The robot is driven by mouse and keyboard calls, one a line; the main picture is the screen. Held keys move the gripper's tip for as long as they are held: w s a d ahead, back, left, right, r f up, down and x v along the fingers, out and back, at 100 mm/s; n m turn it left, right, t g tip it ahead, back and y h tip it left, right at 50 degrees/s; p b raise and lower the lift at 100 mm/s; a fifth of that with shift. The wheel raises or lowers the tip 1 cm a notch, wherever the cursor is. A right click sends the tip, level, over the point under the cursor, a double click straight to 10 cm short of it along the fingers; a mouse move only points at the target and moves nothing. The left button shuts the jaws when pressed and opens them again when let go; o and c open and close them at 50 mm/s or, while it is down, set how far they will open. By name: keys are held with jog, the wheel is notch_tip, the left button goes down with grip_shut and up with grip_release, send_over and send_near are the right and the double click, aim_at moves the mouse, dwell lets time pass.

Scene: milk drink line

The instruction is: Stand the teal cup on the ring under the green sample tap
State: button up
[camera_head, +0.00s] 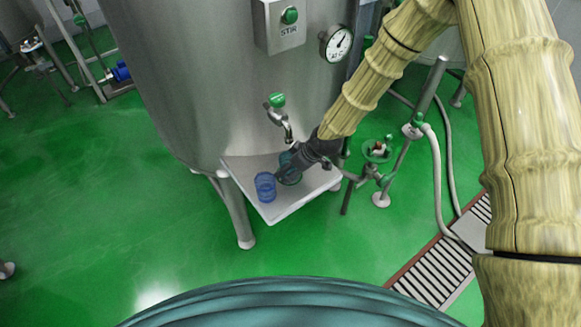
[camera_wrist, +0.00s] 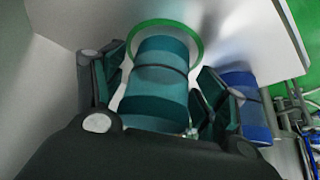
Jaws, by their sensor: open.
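The teal cup (camera_wrist: 155,85) is between the two fingers of my gripper (camera_wrist: 160,72) in the wrist view. The fingers are open, one on each side of the cup; any contact is hard to tell. The green ring (camera_wrist: 198,38) shows around the cup's far end, with pale shelf visible between them. In the head view my gripper (camera_head: 289,169) is low over the shelf and partly hides the teal cup (camera_head: 294,178). The green sample tap (camera_head: 278,101) is on the tank wall, its spout just above my gripper.
A blue cup (camera_head: 265,186) stands on the white shelf (camera_head: 274,215), left of and nearer than the teal cup. It is close beside one finger in the wrist view (camera_wrist: 247,108). The steel tank (camera_head: 190,80) stands behind. Pipes and a valve (camera_head: 377,151) are to the right.

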jog(key=shift+r, duration=0.15)
jog(key=b+v, duration=0.3)
jog(key=v, duration=0.9)
jog(key=s+d+f+m+g+h, duration=0.1)
jog(key=s+d+f+m, duration=0.3)
jog(key=s+f, duration=0.4)
jog(key=s+d+f+m+g+h, duration=0.1)
jog(key=s+d+f+m, duration=0.3)
jog(key=s, duration=1.2)
jog(key=s+d+f+m+g+h, duration=0.1)
jog(key=s+d+f+m+h, duration=0.2)
jog(key=s+d+f, duration=0.6)
notch_tip(320, 180, down, 4)
jog(key=s, duration=0.2)
jog(key=shift+s+f+m, duration=0.15)
jog(key=shift+s+m, duration=0.25)
